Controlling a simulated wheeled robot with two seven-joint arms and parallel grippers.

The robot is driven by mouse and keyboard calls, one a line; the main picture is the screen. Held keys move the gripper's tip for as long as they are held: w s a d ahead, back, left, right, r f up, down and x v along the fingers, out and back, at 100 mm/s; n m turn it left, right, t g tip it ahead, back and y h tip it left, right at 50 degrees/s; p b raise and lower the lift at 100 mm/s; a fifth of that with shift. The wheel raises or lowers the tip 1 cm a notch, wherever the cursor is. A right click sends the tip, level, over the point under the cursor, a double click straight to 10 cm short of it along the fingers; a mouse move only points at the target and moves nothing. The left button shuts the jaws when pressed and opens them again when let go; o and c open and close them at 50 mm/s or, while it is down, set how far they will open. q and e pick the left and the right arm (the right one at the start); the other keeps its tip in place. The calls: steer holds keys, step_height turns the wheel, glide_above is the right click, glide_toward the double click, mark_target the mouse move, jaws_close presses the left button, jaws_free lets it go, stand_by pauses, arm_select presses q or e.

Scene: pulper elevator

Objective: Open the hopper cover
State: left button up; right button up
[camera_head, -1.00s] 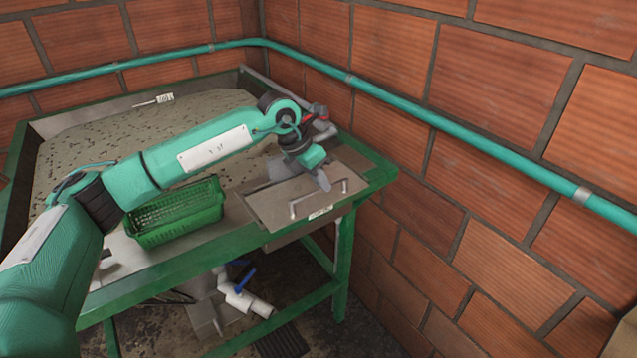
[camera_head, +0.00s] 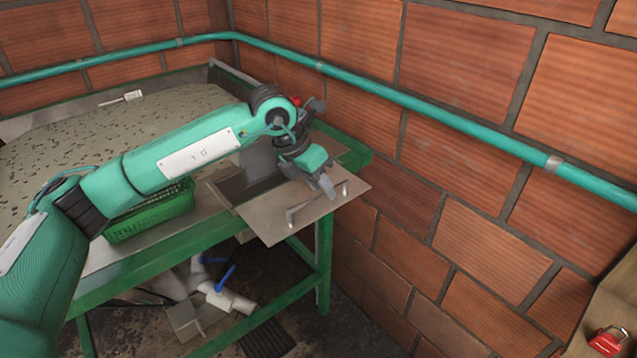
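The hopper cover (camera_head: 268,222) is a flat grey metal plate with a bar handle (camera_head: 316,203) on top. It sits at the right end of the green table, over its front edge, partly sticking out past the frame. A dark opening (camera_head: 240,183) shows behind and left of it. My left gripper (camera_head: 326,186) points down at the cover with its fingertips at the handle's far side. Whether the fingers close around the bar cannot be made out. My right gripper is not in view.
A green basket (camera_head: 150,218) stands on the table left of the opening, partly behind my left arm. A brick wall with a teal pipe (camera_head: 440,113) runs close behind and to the right. A red padlock (camera_head: 607,340) lies on a wooden surface at lower right.

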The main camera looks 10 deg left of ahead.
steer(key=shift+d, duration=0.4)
